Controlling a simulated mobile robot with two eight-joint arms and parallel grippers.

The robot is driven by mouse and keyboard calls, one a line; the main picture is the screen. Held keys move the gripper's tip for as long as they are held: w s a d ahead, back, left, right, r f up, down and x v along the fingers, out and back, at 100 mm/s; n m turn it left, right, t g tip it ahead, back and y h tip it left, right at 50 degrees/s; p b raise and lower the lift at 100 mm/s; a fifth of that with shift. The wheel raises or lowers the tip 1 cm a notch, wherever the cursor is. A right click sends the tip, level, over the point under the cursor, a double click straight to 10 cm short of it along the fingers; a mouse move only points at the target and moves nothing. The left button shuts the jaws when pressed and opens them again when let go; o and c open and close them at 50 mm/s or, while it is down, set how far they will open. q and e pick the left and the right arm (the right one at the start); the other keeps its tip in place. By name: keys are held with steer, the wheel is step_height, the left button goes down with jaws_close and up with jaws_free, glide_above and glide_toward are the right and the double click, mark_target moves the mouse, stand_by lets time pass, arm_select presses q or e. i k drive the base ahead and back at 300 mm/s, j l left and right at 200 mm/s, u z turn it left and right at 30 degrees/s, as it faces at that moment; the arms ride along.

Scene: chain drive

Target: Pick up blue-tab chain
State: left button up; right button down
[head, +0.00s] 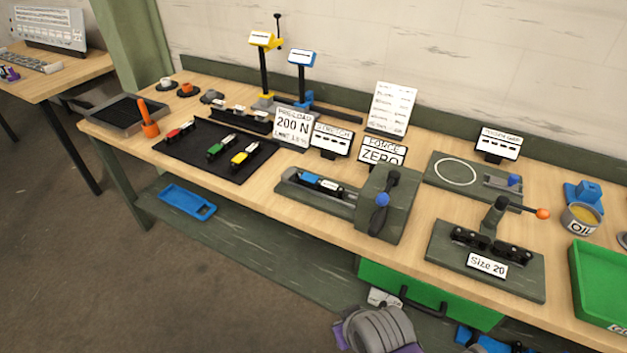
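A piece with a blue end and a white tag (321,184), which looks like the blue-tab chain, lies in the channel of a dark green tester (299,192) at the middle of the bench. The tester's block and its lever with a blue knob stand at the right end of the channel. Chains with a red tab (178,132), a green tab (217,149) and a yellow tab (241,157) lie on a black mat (197,164) to the left.
An orange-handled tool (148,117) stands beside a dark tray at the left. Signs reading 200 N (292,127) and ZERO (382,153) stand behind the tester. A Size 20 fixture (486,265), an oil tin (579,218) and a green bin (598,285) are to the right.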

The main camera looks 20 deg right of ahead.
mark_target(311, 182)
steer(key=z, duration=0.55)
steer(key=i+j+z, duration=0.15)
steer(key=z, duration=0.15)
steer(key=i+j+z, duration=0.1)
steer(key=j+z, duration=0.55)
steer(key=i+j+z, duration=0.15)
steer(key=j, duration=0.45)
steer(key=j+z, duration=0.15)
steer(key=j, duration=0.4)
steer(key=i+j, duration=0.15)
steer(key=j, duration=0.2)
steer(key=i+j, duration=0.1)
steer(key=j, duration=0.3)
steer(key=i+j, duration=0.15)
steer(key=j, duration=0.2)
steer(key=i+j, duration=0.2)
